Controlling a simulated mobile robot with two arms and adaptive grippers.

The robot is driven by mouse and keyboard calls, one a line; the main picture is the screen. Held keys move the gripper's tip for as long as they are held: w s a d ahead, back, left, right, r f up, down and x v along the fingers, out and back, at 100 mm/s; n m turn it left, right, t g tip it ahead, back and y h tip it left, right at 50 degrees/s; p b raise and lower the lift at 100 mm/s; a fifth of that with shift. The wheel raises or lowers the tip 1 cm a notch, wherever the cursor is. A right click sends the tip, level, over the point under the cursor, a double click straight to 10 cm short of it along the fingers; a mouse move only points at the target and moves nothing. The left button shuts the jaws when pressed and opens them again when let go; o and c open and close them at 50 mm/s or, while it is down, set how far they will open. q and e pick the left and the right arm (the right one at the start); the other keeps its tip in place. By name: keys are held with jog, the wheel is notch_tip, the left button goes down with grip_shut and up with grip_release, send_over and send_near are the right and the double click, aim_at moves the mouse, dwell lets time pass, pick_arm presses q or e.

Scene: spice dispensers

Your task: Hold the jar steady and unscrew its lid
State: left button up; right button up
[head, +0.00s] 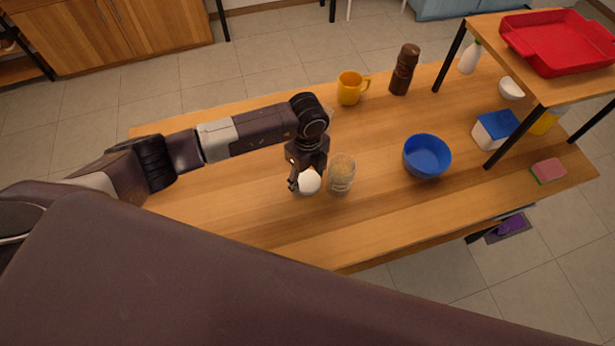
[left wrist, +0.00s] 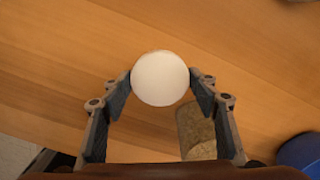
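A clear jar (head: 341,176) with yellowish contents stands on the wooden table, with no lid visible on its top. It also shows in the left wrist view (left wrist: 194,128), partly behind a finger. My left gripper (head: 304,182) is just left of the jar. A smooth white round thing (head: 310,182) is between its fingertips; it could be the lid, but its shape is hard to tell. In the left wrist view the fingertips (left wrist: 160,80) touch both sides of this white thing (left wrist: 160,77). My right gripper is not in view.
A blue bowl (head: 427,156) stands right of the jar. A yellow mug (head: 350,88) and a brown grinder (head: 404,69) stand behind. A raised shelf with a red tray (head: 558,42) is at the right. The table's left part is clear.

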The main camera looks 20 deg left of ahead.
aim_at(308, 180)
pick_arm(q)
jog(key=shift+o, duration=1.4)
jog(key=shift+r, duration=0.15)
jog(key=shift+r, duration=0.25)
notch_tip(308, 180, up, 12)
jog(key=b, duration=0.2)
jog(key=shift+f, duration=0.2)
jog(key=shift+s, duration=0.1)
